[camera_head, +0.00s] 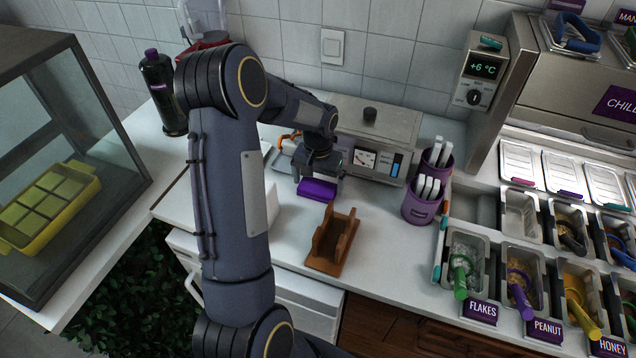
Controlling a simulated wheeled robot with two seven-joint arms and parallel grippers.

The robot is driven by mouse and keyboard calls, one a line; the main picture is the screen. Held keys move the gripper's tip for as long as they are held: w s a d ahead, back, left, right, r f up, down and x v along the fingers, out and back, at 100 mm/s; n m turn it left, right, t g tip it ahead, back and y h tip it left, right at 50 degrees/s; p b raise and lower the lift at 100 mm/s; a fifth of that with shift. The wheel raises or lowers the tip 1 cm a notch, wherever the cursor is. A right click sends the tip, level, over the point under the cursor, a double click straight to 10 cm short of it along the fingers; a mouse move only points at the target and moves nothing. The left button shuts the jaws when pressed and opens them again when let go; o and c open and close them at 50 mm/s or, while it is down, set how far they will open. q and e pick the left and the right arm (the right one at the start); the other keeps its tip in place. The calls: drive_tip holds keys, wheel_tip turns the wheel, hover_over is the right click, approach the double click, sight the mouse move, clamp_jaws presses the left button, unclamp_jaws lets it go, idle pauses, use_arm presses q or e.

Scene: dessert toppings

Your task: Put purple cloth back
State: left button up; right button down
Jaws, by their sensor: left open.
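The purple cloth (317,190) is a small folded bundle on the white counter, in front of the grey machine. My left gripper (318,178) points down right at the cloth, with its jaws open. Its fingertips are small and dark here, and I cannot tell whether they touch the cloth. My left arm comes in from the lower left and hides part of the counter. My right gripper is out of view.
A brown wooden holder (325,262) stands just in front of the cloth. Purple cups (421,208) with white-handled tools stand to the right, beside topping bins (465,250). A dark bottle (160,88) and a glass case (60,110) are at left.

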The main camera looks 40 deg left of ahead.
sight(318, 186)
use_arm(q)
drive_tip(key=s+d+r+t, duration=0.1)
drive_tip(key=s+d+r, duration=0.1)
drive_tip(key=r, duration=0.5)
drive_tip(key=s+d+r, duration=0.1)
drive_tip(key=r, duration=0.7)
drive_tip(key=s+d+m+t+h, duration=0.1)
drive_tip(key=s+d+t+h, duration=0.1)
drive_tip(key=s+d, duration=0.5)
drive_tip(key=s+d+m+t+h, duration=0.1)
drive_tip(key=s+d+t, duration=0.1)
drive_tip(key=s+d, duration=0.6)
drive_tip(key=s, duration=0.4)
drive_tip(key=shift+s+r+t+h+b, duration=0.25)
drive_tip(key=shift+r+t+h+b, duration=0.05)
drive_tip(key=shift+r+h, duration=0.1)
